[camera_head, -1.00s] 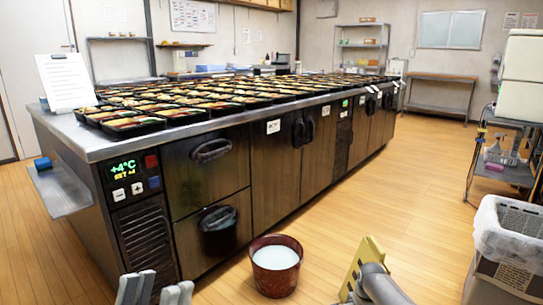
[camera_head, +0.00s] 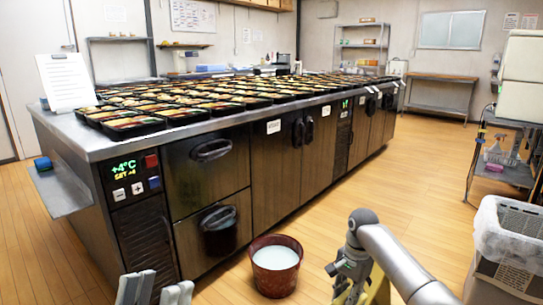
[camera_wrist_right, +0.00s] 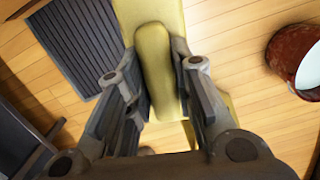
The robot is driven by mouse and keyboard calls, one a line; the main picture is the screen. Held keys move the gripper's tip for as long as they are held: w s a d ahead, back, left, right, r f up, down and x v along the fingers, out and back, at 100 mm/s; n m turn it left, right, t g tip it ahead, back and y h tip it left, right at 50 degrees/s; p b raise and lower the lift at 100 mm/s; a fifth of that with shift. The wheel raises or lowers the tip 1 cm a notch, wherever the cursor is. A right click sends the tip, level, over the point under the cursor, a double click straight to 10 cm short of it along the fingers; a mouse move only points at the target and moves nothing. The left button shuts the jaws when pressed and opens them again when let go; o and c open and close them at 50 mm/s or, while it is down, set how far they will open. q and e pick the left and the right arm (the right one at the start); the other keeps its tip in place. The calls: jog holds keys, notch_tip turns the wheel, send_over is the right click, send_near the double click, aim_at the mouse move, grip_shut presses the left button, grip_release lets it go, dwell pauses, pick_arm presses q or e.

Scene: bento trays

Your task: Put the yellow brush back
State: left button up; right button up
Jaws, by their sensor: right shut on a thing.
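The yellow brush (camera_wrist_right: 155,70) fills the upper middle of the right wrist view, between the fingers of my right gripper (camera_wrist_right: 154,55), which is shut on it. In the head view, a yellow part of it (camera_head: 379,291) shows low down beside my right arm, mostly hidden by the arm and the frame edge. My right gripper (camera_head: 345,283) is right of the bucket there. My left gripper (camera_head: 152,288) is at the bottom edge, with its two fingers apart and nothing visible between them.
A dark red bucket (camera_head: 262,259) of whitish liquid stands on the wood floor before the steel counter (camera_head: 60,135), which carries many bento trays. A white bin (camera_head: 490,223) and a shelf cart (camera_head: 480,160) stand at the right. Floor between counter and cart is free.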

aim_at(346, 292)
jog(key=s+r, duration=0.1)
jog(key=s+a+r+n, duration=0.1)
jog(key=r, duration=0.1)
jog(key=s+r+n, duration=0.1)
jog(key=r, duration=0.1)
jog(key=shift+s+a, duration=0.1)
jog(key=shift+a, duration=0.15)
jog(key=s+r+n, duration=0.3)
jog(key=s+n, duration=0.1)
jog(key=s, duration=0.4)
jog(key=s+r+n+h, duration=0.1)
jog(key=s+r+n, duration=0.3)
jog(key=s, duration=0.4)
jog(key=shift+d, duration=0.35)
jog(key=shift+f, duration=0.1)
